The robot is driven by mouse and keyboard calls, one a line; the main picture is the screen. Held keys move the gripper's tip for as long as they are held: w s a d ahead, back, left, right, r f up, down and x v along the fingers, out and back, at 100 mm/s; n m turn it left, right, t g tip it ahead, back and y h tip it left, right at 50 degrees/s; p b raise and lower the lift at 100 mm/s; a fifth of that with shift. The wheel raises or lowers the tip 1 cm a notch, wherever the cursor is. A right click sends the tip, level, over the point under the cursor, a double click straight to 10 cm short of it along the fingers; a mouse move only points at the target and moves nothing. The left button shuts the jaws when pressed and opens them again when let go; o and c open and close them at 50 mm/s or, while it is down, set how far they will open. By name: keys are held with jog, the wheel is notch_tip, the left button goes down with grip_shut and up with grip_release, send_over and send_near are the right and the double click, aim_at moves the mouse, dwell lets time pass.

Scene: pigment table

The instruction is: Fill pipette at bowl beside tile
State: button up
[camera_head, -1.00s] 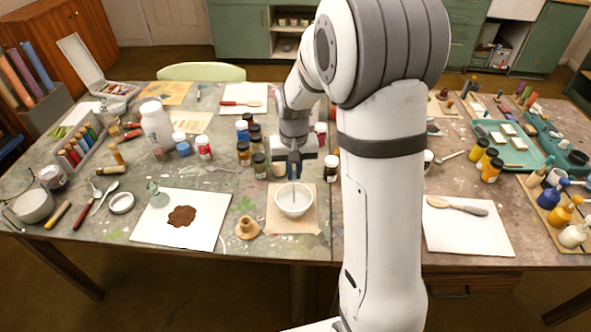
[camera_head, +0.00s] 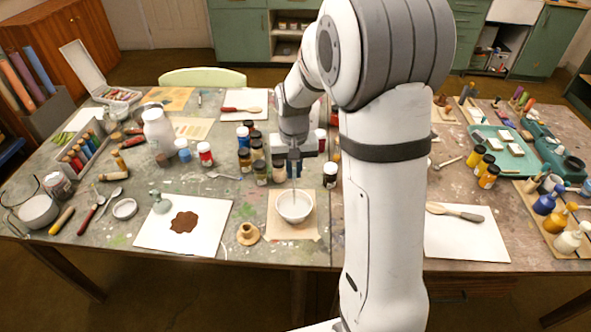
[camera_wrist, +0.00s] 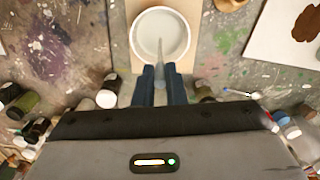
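A white bowl (camera_head: 295,210) stands on a tan board (camera_head: 280,229) near the table's front edge; it also shows in the wrist view (camera_wrist: 143,38). To its left lies a white tile (camera_head: 150,233) with a brown pigment heap (camera_head: 184,222) on it. My gripper (camera_head: 294,168) is above and behind the bowl, its fingers (camera_wrist: 162,75) shut on a slim, pale pipette (camera_wrist: 160,50). The pipette points down, and its tip appears over or inside the bowl. I cannot tell whether it touches the contents. The pipette's upper part is hidden.
Several paint jars (camera_head: 245,158) stand close behind and left of the gripper. A small tan holder (camera_head: 247,234) sits between tile and bowl. A second white sheet (camera_head: 465,238) with a spoon lies right of my arm. My arm hides part of the table.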

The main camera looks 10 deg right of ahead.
jog(key=shift+r+p, duration=2.05)
jog(key=shift+r, duration=1.2)
